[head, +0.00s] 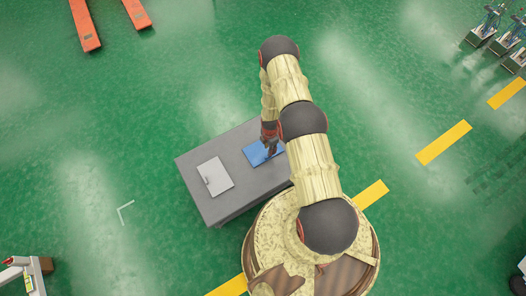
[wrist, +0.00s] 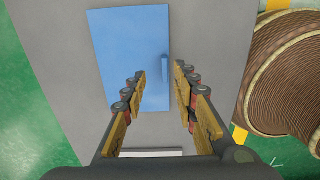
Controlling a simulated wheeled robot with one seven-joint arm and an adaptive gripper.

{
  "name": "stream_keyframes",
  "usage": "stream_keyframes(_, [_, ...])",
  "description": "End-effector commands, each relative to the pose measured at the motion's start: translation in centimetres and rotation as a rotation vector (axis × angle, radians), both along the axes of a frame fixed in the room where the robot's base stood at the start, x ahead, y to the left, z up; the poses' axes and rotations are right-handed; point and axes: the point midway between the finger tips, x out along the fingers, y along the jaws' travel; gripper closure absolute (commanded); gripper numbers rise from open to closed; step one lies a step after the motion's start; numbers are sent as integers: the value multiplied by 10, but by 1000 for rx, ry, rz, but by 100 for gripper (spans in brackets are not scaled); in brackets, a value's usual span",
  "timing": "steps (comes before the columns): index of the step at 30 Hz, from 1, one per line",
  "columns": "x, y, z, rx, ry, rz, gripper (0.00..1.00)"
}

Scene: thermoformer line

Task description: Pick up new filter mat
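A flat blue mat (head: 256,153) with a small raised handle lies on a grey table (head: 238,200). It also shows in the wrist view (wrist: 125,50), with its handle (wrist: 165,66) near its right edge. A light grey mat (head: 215,176), also with a small handle, lies to its left on the same table. Nothing visible marks which mat is the new one. My gripper (wrist: 161,72) is open and empty above the blue mat, its fingers apart, with the handle between and beyond the fingertips. The arm hides part of the blue mat in the head view.
A white edge (wrist: 150,152) shows at the bottom of the wrist view. Orange bars (head: 85,25) lie at the top left, far from the table. Machines (head: 492,25) stand at the top right. The green floor left of the table is mostly clear.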

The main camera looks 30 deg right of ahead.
Motion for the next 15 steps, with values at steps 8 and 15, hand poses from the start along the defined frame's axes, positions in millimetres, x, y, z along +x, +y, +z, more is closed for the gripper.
stream_keyframes(8, [-5, 5, -27, 1, 2, -3, 71])
stream_keyframes(15, [-9, 8, -52, 0, 0, -2, 71])
